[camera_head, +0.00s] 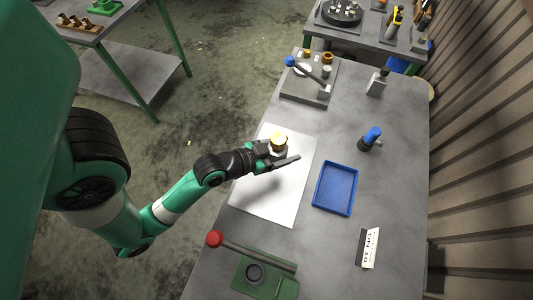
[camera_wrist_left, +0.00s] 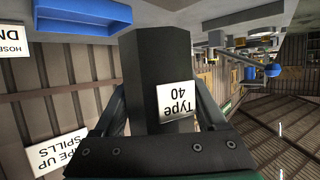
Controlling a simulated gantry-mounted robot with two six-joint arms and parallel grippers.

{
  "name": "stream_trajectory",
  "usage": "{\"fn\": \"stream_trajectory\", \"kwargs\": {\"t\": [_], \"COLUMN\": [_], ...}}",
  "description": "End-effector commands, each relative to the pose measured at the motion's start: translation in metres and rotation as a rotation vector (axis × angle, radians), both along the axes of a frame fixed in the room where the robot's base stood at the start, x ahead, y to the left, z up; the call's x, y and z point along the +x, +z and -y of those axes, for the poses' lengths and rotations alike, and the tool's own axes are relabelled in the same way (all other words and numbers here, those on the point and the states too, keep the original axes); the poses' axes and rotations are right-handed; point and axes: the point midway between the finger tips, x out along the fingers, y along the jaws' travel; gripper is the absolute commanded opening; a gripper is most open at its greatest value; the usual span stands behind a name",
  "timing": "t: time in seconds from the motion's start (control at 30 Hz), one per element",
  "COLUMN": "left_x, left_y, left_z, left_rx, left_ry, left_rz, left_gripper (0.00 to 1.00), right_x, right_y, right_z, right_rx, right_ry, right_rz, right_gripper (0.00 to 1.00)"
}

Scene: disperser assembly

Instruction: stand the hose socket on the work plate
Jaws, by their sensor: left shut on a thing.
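My left gripper (camera_head: 276,154) reaches in from the left over the pale flat sheet (camera_head: 265,195), which looks like the work plate. In the left wrist view the socket (camera_wrist_left: 157,62) is a dark, many-sided body between the fingers, with a white "Type 40" label appearing upside down. Its lower end is hidden in the head view, so I cannot tell whether it touches the sheet. My right gripper is not in view.
A blue tray (camera_head: 336,188) lies right of the sheet. A green fixture (camera_head: 265,275) with a red-knobbed lever stands at the front. A grey base (camera_head: 309,92) with a blue-knobbed lever is at the back. A blue-topped tool (camera_head: 370,139) and a label stand (camera_head: 368,248) are at right.

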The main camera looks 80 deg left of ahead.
Motion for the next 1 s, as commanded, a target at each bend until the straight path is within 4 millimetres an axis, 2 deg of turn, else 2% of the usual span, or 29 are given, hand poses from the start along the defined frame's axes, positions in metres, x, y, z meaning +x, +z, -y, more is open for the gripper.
{"fn": "stream_trajectory", "kwargs": {"t": [0.17, 0.43, 0.53, 0.7, 0.9, 1.0], "left_x": [-0.001, -0.002, -0.001, -0.001, -0.002, -0.002], "left_y": [0.000, -0.052, -0.062, -0.064, -0.096, -0.101], "left_z": [-0.006, -0.005, -0.005, -0.005, -0.005, -0.005], "left_rx": [0.002, 0.001, 0.002, 0.003, 0.001, 0.002], "left_ry": [0.018, 0.017, 0.016, 0.016, 0.016, 0.016], "left_rz": [0.006, 0.003, 0.004, 0.006, 0.003, 0.005], "left_gripper": [0.00, 0.00, 0.00, 0.00, 0.00, 0.00], "right_x": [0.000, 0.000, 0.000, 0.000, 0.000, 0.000], "right_y": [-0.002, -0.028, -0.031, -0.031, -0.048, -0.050], "right_z": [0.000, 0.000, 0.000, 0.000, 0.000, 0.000], "right_rx": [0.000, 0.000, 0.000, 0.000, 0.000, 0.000], "right_ry": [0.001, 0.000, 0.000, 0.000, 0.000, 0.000], "right_rz": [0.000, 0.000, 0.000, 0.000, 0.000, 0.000], "right_gripper": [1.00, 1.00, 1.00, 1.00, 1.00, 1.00]}}
